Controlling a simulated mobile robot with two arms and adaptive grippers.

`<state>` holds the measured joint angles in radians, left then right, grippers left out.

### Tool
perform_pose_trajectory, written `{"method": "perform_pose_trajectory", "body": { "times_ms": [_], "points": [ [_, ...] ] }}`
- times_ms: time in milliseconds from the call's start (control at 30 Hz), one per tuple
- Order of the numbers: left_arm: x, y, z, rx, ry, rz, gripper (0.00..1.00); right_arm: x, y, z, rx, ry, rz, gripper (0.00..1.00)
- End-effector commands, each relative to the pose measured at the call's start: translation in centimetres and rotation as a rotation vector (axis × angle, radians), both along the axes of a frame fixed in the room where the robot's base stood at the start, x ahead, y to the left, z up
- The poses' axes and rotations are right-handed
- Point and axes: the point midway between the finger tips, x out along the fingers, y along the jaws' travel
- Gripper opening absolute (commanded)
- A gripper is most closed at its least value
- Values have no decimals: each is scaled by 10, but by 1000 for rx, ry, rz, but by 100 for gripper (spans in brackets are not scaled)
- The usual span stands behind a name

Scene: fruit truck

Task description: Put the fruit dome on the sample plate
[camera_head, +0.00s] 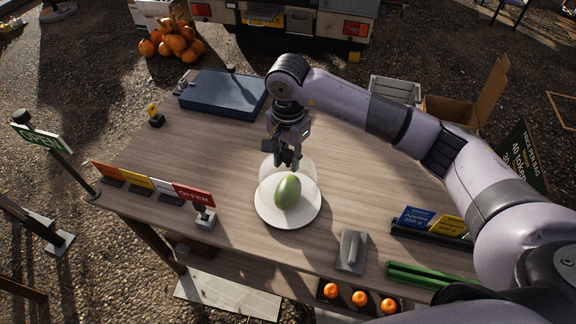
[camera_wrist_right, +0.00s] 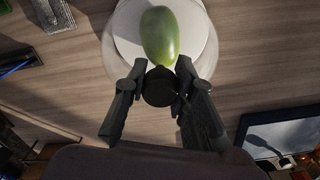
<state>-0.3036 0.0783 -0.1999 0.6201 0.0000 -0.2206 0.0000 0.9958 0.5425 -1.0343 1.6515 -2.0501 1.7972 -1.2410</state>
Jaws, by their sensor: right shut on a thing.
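The sample plate (camera_head: 270,215) is a round white plate on the wooden table, with a green mango (camera_head: 288,192) on it. My right gripper (camera_head: 287,159) is over the plate's far side, pointing down. It is shut on the dark knob of the clear fruit dome (camera_head: 306,172). In the right wrist view the knob (camera_wrist_right: 160,87) sits between the fingertips (camera_wrist_right: 158,80), and the mango (camera_wrist_right: 160,38) shows just beyond it. The dome's faint outline overlaps the far part of the plate and mango. I cannot tell whether its rim touches the plate. My left gripper is out of view.
A blue case (camera_head: 222,95) lies at the table's back left. Price cards and a red offer sign (camera_head: 194,195) stand left of the plate. A grey metal item (camera_head: 351,250) lies at front right, near card holders (camera_head: 430,232). The table's middle left is clear.

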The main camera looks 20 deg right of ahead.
Motion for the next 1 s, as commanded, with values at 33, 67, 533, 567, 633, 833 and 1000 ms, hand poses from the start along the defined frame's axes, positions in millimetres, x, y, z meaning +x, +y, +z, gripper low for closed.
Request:
{"method": "perform_pose_trajectory", "body": {
  "times_ms": [33, 67, 533, 567, 633, 833, 1000],
  "points": [
    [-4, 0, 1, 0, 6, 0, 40, 0, 0, -3, 2, 1, -1, 0],
    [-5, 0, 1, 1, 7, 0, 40, 0, 0, -4, 2, 1, -1, 0],
    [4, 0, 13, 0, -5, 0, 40, 0, 0, -49, 1, -2, 0, 0],
    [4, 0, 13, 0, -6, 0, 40, 0, 0, -49, 1, -2, 0, 0],
    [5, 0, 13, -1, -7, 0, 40, 0, 0, -48, 1, -2, 0, 0],
    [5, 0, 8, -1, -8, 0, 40, 0, 0, -52, 1, -1, 0, 25],
    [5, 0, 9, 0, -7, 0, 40, 0, 0, -51, 0, 0, -1, 36]
  ]
}}
